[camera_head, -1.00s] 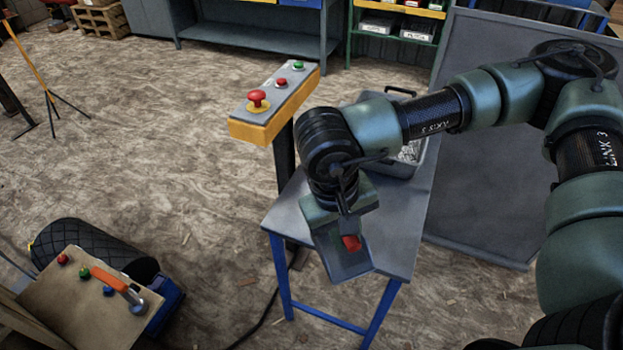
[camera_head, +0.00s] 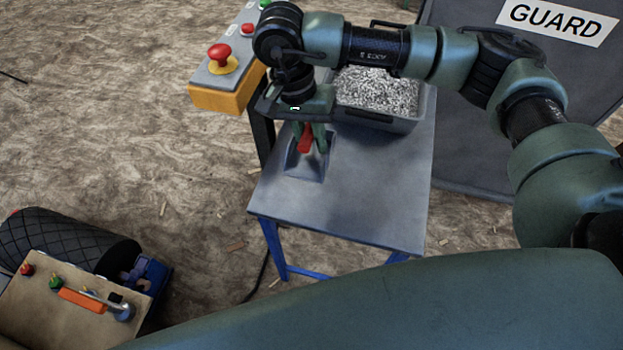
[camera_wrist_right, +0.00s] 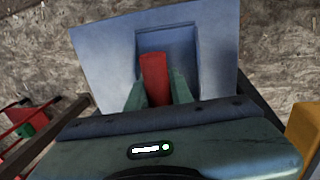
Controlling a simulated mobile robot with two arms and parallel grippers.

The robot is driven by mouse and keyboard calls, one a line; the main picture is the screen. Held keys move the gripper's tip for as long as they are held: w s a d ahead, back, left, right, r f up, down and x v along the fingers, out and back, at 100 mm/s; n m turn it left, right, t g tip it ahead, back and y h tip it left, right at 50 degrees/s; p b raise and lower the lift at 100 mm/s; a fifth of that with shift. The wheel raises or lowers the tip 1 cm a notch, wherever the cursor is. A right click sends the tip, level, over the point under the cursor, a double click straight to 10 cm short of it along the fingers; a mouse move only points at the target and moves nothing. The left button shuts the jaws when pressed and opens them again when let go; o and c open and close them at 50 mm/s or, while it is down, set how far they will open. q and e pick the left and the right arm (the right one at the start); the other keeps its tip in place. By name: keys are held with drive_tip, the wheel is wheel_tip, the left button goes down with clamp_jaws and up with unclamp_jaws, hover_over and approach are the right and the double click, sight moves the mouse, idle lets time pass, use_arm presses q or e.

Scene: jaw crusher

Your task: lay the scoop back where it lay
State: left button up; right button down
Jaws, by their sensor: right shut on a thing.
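The scoop has a red handle (camera_head: 306,142) and a grey pan (camera_head: 305,166), seen in the head view at the left side of the small grey table (camera_head: 372,195). My right gripper (camera_head: 309,135) points down and is shut on the red handle. In the right wrist view the handle (camera_wrist_right: 155,78) stands between the two green fingers (camera_wrist_right: 157,95), with the blue-grey pan (camera_wrist_right: 185,50) beyond it. The pan is low over the table or on it; I cannot tell if it touches. My left gripper is out of view.
A grey tray of pale granules (camera_head: 378,98) stands at the table's back, right of the scoop. A yellow button box with a red mushroom button (camera_head: 220,56) rises at the back left. A GUARD panel (camera_head: 475,110) stands behind. The table's front right is clear.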

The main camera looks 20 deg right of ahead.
sight(310, 155)
drive_tip(key=x, duration=0.2)
drive_tip(key=p+x, duration=0.1)
drive_tip(key=x, duration=0.1)
drive_tip(key=a+x, duration=0.1)
drive_tip(key=x, duration=0.1)
drive_tip(key=shift+w+f+p, duration=0.3)
drive_tip(key=shift+f, duration=0.2)
drive_tip(key=x, duration=0.4)
drive_tip(key=shift+w+a+f+p, duration=0.15)
drive_tip(key=shift+w+a+p, duration=0.1)
drive_tip(key=shift+a+p, duration=0.15)
drive_tip(key=x, duration=0.3)
drive_tip(key=shift+w+a+f+p, duration=0.2)
drive_tip(key=shift+a+p, duration=0.1)
drive_tip(key=shift+p, duration=0.1)
drive_tip(key=shift+f, duration=0.2)
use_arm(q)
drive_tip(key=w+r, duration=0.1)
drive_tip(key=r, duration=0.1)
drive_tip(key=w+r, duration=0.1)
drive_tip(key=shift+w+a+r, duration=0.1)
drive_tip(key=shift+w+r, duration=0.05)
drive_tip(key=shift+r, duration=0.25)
